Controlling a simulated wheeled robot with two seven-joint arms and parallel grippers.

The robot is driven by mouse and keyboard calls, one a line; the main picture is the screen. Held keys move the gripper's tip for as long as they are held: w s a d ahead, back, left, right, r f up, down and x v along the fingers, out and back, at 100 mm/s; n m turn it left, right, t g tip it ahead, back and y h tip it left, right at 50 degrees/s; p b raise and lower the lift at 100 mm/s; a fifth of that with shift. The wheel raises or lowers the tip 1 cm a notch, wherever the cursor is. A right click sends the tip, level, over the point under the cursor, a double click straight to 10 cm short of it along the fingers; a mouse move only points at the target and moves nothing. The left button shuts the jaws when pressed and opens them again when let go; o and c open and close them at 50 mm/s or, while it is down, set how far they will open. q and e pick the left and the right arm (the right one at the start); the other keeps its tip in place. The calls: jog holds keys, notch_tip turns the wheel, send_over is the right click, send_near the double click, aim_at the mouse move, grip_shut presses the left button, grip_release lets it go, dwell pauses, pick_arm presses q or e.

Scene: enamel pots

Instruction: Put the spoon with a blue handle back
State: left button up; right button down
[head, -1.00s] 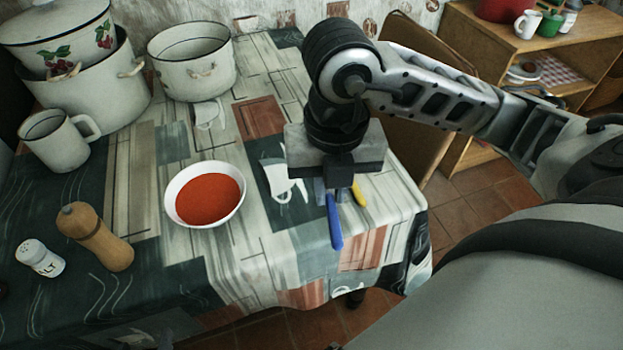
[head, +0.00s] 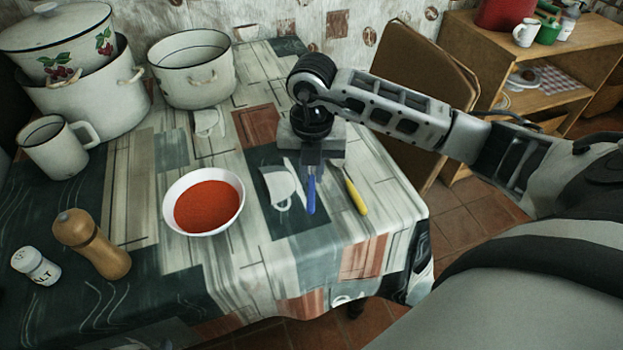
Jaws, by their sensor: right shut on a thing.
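My right gripper (head: 312,170) is over the right part of the table, pointing down. It is shut on the spoon with a blue handle (head: 311,196). Only the blue handle shows clearly, sticking out toward the table's front edge; the gripper hides the rest. I cannot tell whether the spoon touches the cloth. A utensil with a yellow handle (head: 356,196) lies just right of the gripper, its far end partly hidden. My left gripper is not in view.
A white bowl of red soup (head: 204,201) stands left of the gripper. A wooden shelf (head: 470,45) is beyond the table.

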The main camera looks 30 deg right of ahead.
aim_at(311, 175)
jog(key=shift+w+d+f, duration=0.15)
jog(key=shift+w+f, duration=0.1)
jog(key=shift+f, duration=0.1)
notch_tip(311, 175, down, 3)
jog(key=shift+r, duration=0.1)
jog(key=shift+f, duration=0.25)
jog(key=c, duration=1.4)
grip_release()
jog(key=shift+c, duration=0.2)
